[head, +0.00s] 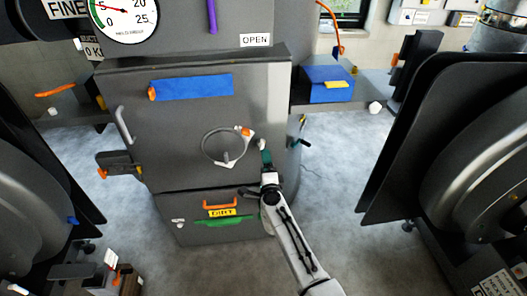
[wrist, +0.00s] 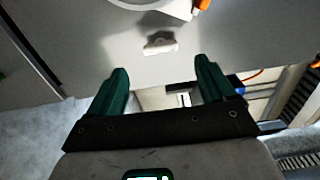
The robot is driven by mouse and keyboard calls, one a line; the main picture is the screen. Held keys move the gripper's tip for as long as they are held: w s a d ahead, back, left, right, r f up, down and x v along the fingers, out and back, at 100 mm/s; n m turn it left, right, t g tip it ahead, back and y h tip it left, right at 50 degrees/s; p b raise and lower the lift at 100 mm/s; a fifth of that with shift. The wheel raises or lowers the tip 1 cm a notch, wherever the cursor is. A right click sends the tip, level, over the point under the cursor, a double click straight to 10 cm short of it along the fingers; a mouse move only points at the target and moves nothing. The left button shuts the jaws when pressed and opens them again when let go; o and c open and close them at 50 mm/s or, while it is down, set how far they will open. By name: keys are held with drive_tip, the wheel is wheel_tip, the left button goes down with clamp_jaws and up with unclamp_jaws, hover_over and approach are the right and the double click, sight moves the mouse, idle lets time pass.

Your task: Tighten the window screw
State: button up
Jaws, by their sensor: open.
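A round window (head: 222,146) with a white bracket and an orange knob (head: 246,132) is on the front of the grey cabinet. A small white knob (head: 262,145), which looks like the window screw, sits just right of the window. My gripper (head: 266,154), with green fingers, is right at this knob. In the wrist view my gripper (wrist: 158,75) is open, fingers apart with nothing between them. The white knob (wrist: 160,43) shows just beyond the fingertips, roughly centred and not gripped. The white window edge (wrist: 155,6) and orange knob (wrist: 202,5) are above it.
The cabinet (head: 165,135) has a side handle (head: 124,125) on its left and a "DIRT" drawer (head: 215,215) below. A large dark machine (head: 455,150) stands at right, another at left. A blue box (head: 328,85) is on the back bench. Grey floor (head: 345,185) is clear between.

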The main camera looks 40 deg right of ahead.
drive_tip(key=v, duration=0.3)
drive_tip(key=shift+s+p, duration=0.15)
drive_tip(key=shift+p, duration=0.2)
drive_tip(key=shift+a, duration=0.1)
drive_tip(key=s+a+n+g+y, duration=0.1)
drive_tip(key=s+a+n+y, duration=0.3)
drive_tip(key=a+n+y, duration=0.4)
drive_tip(key=s+a+n+g+y, duration=0.1)
drive_tip(key=s+a+n+y, duration=0.3)
drive_tip(key=a+n+y, duration=0.45)
drive_tip(key=s+d+n+g+h, duration=0.1)
drive_tip(key=s+n+g+h, duration=0.2)
drive_tip(key=s, duration=1.1)
drive_tip(key=s+d+n+g+h, duration=0.1)
drive_tip(key=s+n+g+h, duration=0.2)
drive_tip(key=s+g, duration=0.6)
drive_tip(key=s+f+n, duration=0.1)
drive_tip(key=s+n, duration=0.1)
drive_tip(key=s, duration=0.3)
drive_tip(key=shift+s+h, duration=0.2)
drive_tip(key=shift+h, duration=0.15)
